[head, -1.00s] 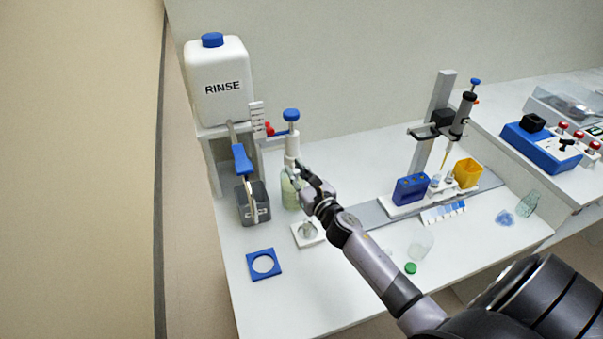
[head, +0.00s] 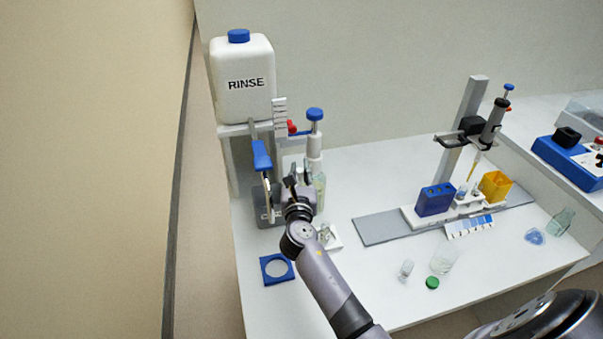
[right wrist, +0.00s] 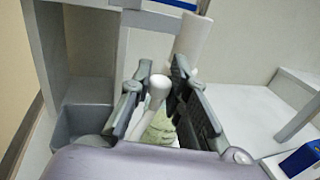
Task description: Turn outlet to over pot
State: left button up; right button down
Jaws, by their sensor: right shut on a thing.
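The dispenser (head: 314,145), with a white body and a blue knob, stands upright on a pale green bottle (head: 320,188). My right gripper (head: 289,188) is in front and left of the bottle. In the right wrist view, its fingers (right wrist: 157,95) are closed around a white, round-ended outlet (right wrist: 159,88), with the green bottle behind. A grey pot (head: 262,214) at the left is partly hidden by the gripper. A small grey vessel on a white square base (head: 333,239) is right of my wrist. I cannot tell which is the task's pot. My left gripper is not in view.
A white RINSE tank (head: 244,95) stands on a shelf at the back left. A blue-handled item (head: 262,155) hangs beside it. A blue square frame (head: 277,269) lies in front. A pipette stand (head: 468,130), blue rack (head: 435,199) and yellow box (head: 495,185) stand at the right.

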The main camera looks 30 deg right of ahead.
jog(key=c, duration=1.5)
grip_release()
jog(key=v, duration=1.2)
jog(key=shift+c, duration=0.7)
